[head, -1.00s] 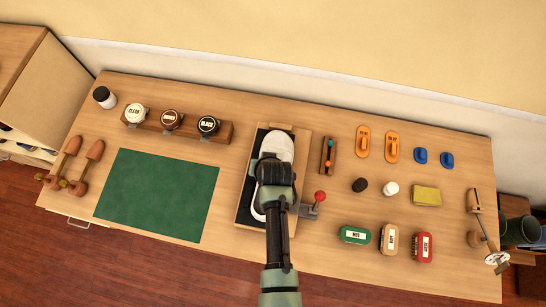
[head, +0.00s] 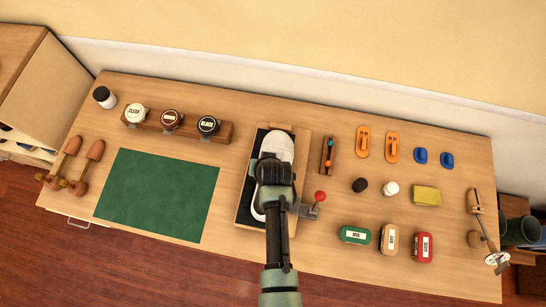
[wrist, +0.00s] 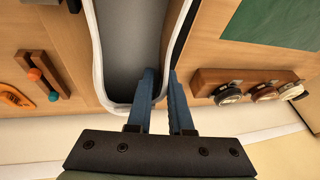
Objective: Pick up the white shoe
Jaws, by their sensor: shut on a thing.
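The white shoe (head: 279,146) lies on a black-topped wooden stand (head: 245,206) at the middle of the bench. In the wrist view its white rim (wrist: 94,60) and grey inside (wrist: 130,40) fill the upper middle. My gripper (head: 272,172) is over the shoe from above and hides its middle in the head view. In the wrist view, my gripper's blue fingers (wrist: 162,75) straddle the shoe's white side wall, one inside the opening and one outside. They are shut on that wall. I cannot see a gap between shoe and stand.
A red-knobbed lever (head: 320,197) stands close right of the shoe. A rack of polish tins (head: 171,119) is at the back left, with a green mat (head: 157,194) in front. A small tool holder (head: 328,155) is right of the shoe; several brushes (head: 389,240) lie at the front right.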

